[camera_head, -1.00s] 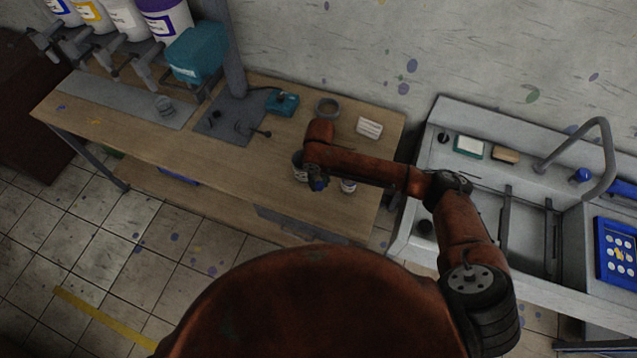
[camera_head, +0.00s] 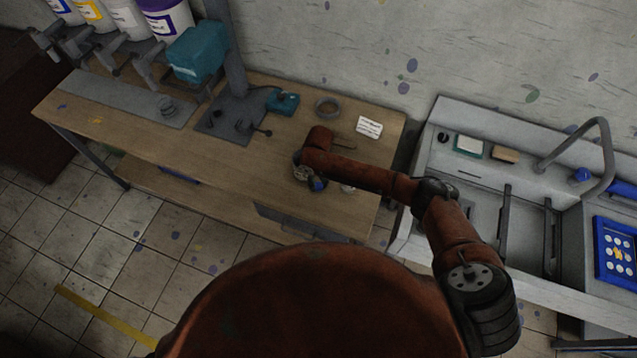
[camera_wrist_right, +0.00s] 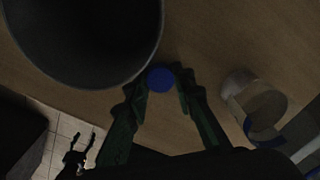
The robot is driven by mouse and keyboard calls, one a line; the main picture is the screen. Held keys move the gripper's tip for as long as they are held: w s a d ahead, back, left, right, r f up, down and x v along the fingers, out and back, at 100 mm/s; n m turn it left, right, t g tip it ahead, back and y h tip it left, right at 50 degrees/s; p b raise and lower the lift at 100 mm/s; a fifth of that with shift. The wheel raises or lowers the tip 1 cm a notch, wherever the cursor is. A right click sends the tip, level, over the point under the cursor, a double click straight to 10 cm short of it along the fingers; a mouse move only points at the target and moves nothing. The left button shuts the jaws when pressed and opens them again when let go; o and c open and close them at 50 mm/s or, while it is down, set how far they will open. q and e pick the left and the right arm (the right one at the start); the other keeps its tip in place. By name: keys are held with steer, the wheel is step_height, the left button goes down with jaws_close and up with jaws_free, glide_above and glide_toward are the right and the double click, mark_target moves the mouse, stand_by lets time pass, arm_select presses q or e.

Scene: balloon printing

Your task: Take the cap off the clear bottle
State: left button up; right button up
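My right gripper (camera_wrist_right: 160,92) has its two dark green fingers on either side of a round blue cap (camera_wrist_right: 159,79). Both fingertips are close to the cap's sides; whether they press on it is not clear. In the head view the right arm covers the gripper, and a blue patch (camera_head: 318,185) shows just below the wrist. Any bottle body under the cap is hidden. A see-through cylinder (camera_wrist_right: 240,88) with a blue band stands to the right of the fingers. My left gripper (camera_wrist_right: 78,142) seems to show in the wrist view as two spread dark prongs over the floor.
A pale jar (camera_head: 347,188) is partly behind my arm. A grey ring (camera_head: 327,107) and a white block (camera_head: 369,127) lie farther back on the wooden table (camera_head: 250,175).

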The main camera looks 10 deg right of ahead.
mark_target(319, 186)
steer(key=o, duration=0.4)
steer(key=shift+o, duration=0.2)
steer(key=shift+r, duration=0.2)
step_height(319, 186, up, 12)
steer(key=shift+b, duration=0.4)
